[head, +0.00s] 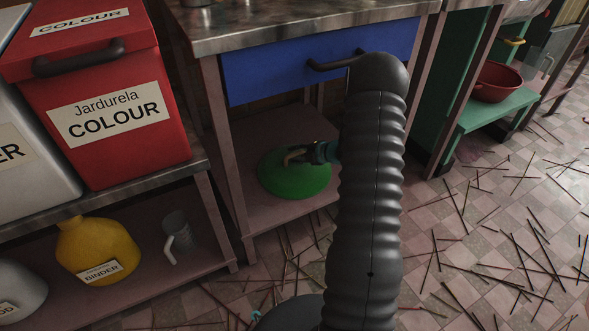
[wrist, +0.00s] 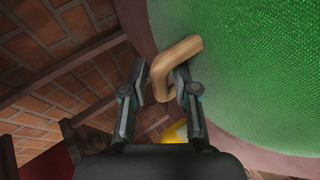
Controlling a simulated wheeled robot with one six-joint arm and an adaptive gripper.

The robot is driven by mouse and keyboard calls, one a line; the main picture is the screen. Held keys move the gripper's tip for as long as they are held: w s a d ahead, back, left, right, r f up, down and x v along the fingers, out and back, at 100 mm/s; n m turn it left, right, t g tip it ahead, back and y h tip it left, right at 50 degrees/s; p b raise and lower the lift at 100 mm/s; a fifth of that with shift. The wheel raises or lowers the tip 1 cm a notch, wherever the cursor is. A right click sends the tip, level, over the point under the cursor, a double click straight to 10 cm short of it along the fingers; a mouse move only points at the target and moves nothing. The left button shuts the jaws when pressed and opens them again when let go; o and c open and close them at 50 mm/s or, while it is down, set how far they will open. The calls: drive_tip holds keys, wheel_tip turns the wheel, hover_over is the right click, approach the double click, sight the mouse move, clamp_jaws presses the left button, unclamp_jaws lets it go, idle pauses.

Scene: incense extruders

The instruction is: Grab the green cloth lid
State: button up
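The green cloth lid (head: 296,181) is a round green disc on the lower shelf beneath the blue drawer. It has a bent wooden handle (head: 295,156) on top. In the wrist view the woven green surface (wrist: 245,75) fills the right side, and the handle (wrist: 172,62) shows near the middle. My gripper (head: 312,153) is at the handle, over the lid. In the wrist view its fingers (wrist: 160,80) are apart, with part of the handle between them. The right finger lies close against the handle; a gap shows at the left finger. Whether it touches is unclear.
The blue drawer (head: 290,68) and tabletop (head: 300,20) are above the lid. A yellow binder jug (head: 98,248) and a grey mug (head: 178,232) stand on the left shelf below a red colour box (head: 118,110). Incense sticks litter the tiled floor (head: 490,225) at right.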

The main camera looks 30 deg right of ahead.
clamp_jaws()
drive_tip(key=shift+r, duration=0.1)
